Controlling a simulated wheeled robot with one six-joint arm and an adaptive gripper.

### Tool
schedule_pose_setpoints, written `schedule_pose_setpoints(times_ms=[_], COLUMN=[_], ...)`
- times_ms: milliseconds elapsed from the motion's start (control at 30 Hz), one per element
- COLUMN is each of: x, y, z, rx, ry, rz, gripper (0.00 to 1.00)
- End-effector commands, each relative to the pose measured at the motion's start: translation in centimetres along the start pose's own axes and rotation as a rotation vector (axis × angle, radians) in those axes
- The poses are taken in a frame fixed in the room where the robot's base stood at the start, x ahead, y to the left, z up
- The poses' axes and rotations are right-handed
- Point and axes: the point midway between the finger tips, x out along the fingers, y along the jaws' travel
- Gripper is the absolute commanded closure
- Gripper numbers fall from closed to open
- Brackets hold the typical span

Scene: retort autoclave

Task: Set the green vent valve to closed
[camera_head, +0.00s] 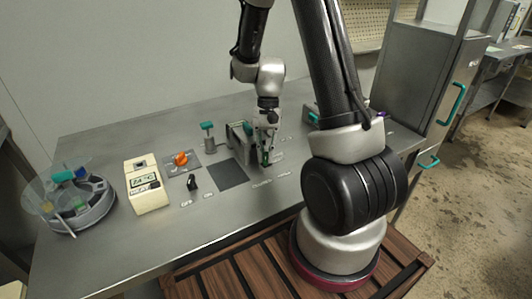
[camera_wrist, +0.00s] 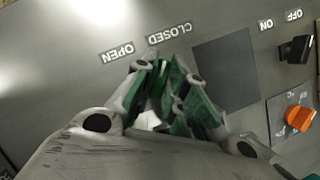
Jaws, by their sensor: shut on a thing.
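The green vent valve (camera_wrist: 157,85) is mostly hidden by my gripper. A narrow green piece of it shows between the fingers in the wrist view. My gripper (camera_wrist: 166,98) is shut on it, and in the head view my gripper (camera_head: 266,156) reaches down to the bench top there. The OPEN label (camera_wrist: 118,54) and the CLOSED label (camera_wrist: 169,33) lie just beyond the fingertips. The visible green end points toward the labels, nearer the CLOSED one. The exact handle angle is hard to tell, as the fingers cover its base.
A dark square (camera_head: 226,174) lies beside the valve. An orange knob (camera_head: 181,159), a black switch (camera_head: 192,183), a cream meter (camera_head: 146,186) and a round divided tray (camera_head: 78,202) stand to the left. A green-topped post (camera_head: 208,135) stands behind. The front bench strip is clear.

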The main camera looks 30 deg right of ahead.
Motion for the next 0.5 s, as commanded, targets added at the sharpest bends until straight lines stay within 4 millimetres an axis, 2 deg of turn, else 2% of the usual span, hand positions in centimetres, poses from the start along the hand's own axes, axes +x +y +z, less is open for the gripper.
schedule_pose_setpoints(times_ms=[200, 233, 333, 500], x=[-0.02, -0.02, -0.02, -0.01], y=[-0.02, -0.02, -0.02, -0.01], z=[-0.02, -0.02, -0.02, -0.01], rx=[0.002, 0.002, 0.001, 0.001], ry=[0.001, 0.001, 0.001, 0.000], rz=[-0.001, -0.001, -0.001, 0.000], gripper=[1.00, 0.85, 0.67, 0.65])
